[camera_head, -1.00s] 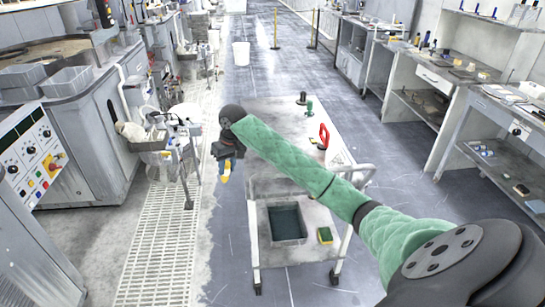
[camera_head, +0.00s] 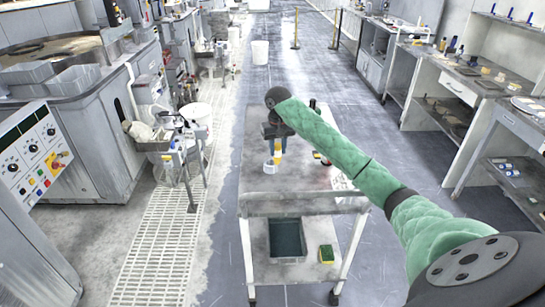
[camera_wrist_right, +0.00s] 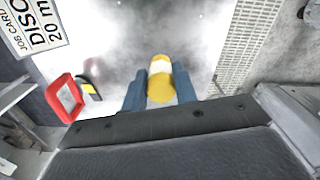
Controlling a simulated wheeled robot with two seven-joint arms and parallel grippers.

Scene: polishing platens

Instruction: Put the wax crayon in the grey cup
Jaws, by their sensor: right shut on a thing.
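My right gripper (camera_head: 278,137) is shut on the wax crayon (camera_head: 279,149), which is yellow with a pale band. In the right wrist view the crayon (camera_wrist_right: 160,80) sits between the two blue fingers and points away from the palm. In the head view the crayon hangs down, close above a small pale cup (camera_head: 270,168) on the cart top, probably the grey cup. The crayon's lower end appears near the cup's far rim; I cannot tell whether it is inside. The cup cannot be made out in the wrist view. My left gripper is not in view.
The cart top (camera_head: 255,193) is mostly clear. A red-handled thing (camera_wrist_right: 64,98) lies beside a printed job card (camera_wrist_right: 36,22). Machines stand left, benches right.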

